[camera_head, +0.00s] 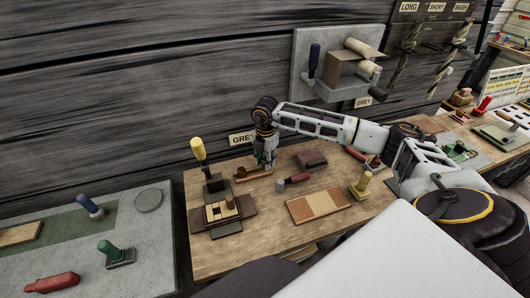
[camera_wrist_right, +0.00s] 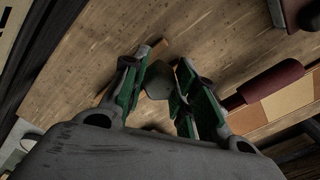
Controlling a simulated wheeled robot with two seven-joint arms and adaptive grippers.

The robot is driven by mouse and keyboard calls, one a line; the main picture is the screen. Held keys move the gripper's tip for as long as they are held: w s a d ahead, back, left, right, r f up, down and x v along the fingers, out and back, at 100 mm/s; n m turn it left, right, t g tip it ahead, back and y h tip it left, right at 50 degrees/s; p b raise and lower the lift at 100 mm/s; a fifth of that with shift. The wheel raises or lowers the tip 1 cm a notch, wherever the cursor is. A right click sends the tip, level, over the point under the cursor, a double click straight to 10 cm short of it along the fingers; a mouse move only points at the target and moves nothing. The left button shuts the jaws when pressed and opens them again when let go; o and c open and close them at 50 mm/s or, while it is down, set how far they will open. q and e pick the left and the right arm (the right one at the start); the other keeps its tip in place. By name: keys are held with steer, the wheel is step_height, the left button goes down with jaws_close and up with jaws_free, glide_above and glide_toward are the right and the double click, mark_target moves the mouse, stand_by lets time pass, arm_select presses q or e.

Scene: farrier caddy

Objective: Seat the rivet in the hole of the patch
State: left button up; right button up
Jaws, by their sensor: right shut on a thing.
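The wooden strip (camera_wrist_right: 152,54) shows beyond the fingers. I cannot tell whether the held piece touches it. My left gripper is not in view.
The wall is close behind.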

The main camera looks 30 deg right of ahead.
steer(key=shift+f, duration=0.9)
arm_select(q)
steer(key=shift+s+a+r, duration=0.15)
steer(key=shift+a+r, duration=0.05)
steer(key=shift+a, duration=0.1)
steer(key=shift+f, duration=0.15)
arm_select(e)
steer(key=shift+f, duration=0.3)
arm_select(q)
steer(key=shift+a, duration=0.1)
arm_select(e)
steer(key=o, duration=1)
